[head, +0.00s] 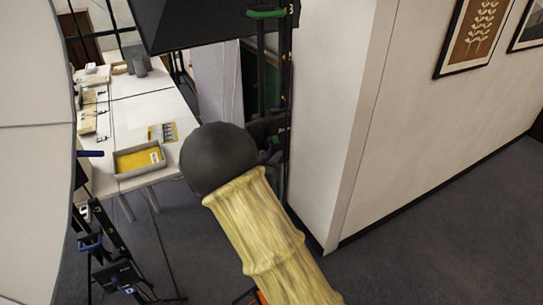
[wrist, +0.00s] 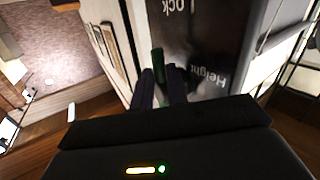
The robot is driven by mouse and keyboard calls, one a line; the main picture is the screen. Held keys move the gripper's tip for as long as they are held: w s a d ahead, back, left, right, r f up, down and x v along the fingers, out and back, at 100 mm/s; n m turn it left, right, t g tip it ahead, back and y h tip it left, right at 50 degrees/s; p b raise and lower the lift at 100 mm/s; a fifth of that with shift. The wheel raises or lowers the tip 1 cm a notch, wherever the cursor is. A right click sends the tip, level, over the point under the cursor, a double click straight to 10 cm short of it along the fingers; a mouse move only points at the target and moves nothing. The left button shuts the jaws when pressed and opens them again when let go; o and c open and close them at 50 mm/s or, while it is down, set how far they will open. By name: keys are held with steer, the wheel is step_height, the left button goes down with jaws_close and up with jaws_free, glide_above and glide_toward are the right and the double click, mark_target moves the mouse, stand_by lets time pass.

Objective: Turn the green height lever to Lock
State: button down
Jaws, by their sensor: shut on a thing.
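In the wrist view the green height lever (wrist: 158,66) stands upright in the picture between the two dark fingers of my gripper (wrist: 162,80). The fingers are shut on it. Beside it is a dark glossy panel (wrist: 200,45) with the white words "Lock" near the top and "Height" lower down, both upside down in this view. The lever is at the panel's left edge. In the head view my gripper is hidden behind my dark rounded arm joint and yellow-sleeved arm. A green part (head: 273,142) shows just past that joint, at the dark upright stand (head: 270,85).
Another green handle (head: 266,13) is higher on the stand. A white wall corner (head: 335,110) is close to its right. A white table (head: 140,105) with a grey box (head: 139,171) stands left, and a dark tripod-like stand (head: 105,250) is lower left. Carpet at lower right is clear.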

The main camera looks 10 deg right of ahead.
steer(key=shift+s+a+r+m+g+y+p, duration=0.1)
steer(key=shift+m+g+y+p, duration=0.5)
steer(key=shift+g+y, duration=0.15)
steer(key=c, duration=1.7)
jaws_free()
steer(key=shift+s, duration=0.1)
steer(key=shift+a+r, duration=0.1)
steer(key=b+v, duration=0.5)
steer(key=v, duration=1.2)
steer(key=shift+s+a, duration=0.15)
steer(key=shift+s, duration=0.1)
